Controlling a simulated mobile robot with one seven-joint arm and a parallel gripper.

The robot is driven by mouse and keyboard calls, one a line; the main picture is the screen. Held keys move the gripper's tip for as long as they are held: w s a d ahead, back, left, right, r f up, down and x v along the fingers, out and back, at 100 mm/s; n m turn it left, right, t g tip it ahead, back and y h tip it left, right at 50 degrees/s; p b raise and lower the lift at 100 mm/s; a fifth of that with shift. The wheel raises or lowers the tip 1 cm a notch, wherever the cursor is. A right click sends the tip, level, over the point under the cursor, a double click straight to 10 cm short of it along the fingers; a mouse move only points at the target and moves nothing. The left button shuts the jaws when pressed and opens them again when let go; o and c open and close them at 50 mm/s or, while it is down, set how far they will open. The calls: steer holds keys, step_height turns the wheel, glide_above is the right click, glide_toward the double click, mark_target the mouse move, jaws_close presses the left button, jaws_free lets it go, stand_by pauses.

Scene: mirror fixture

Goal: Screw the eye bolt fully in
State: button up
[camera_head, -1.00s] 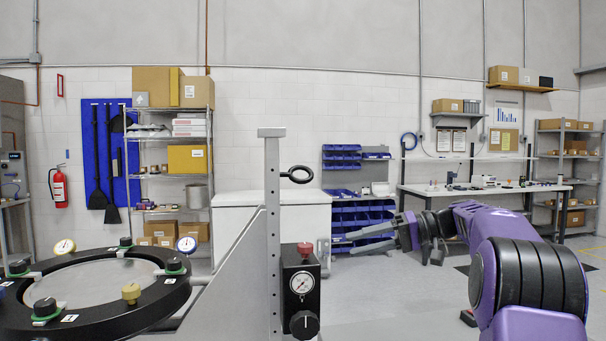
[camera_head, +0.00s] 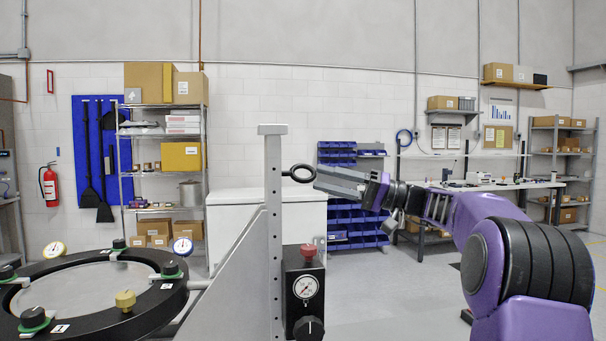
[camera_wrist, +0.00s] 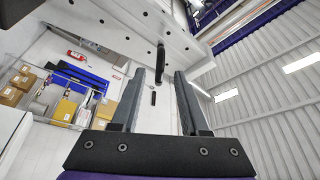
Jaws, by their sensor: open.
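The black eye bolt (camera_head: 302,173) sticks out from the right side of the upright grey post (camera_head: 272,215), below its top cap. Its ring shows face-on in the head view, with a short shank toward the post. My gripper (camera_head: 317,178) comes from the right, its fingertips at the ring's right edge. In the wrist view the two grey fingers of my gripper (camera_wrist: 160,73) are open and apart. The eye bolt (camera_wrist: 160,60) shows there as a dark narrow shape just beyond and between the fingertips, touching neither finger. How far the thread sits in the post is hidden.
A black block with a gauge (camera_head: 305,287) and red cap stands below the bolt. A round black fixture with clamps (camera_head: 95,290) is at lower left. A slanted grey bracket (camera_head: 235,275) braces the post. Space right of the post above the gauge is free apart from my arm.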

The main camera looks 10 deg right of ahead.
mark_target(303, 170)
steer(key=x, duration=0.5)
steer(key=shift+w+a+r, duration=0.1)
steer(key=shift+a, duration=0.15)
jaws_close()
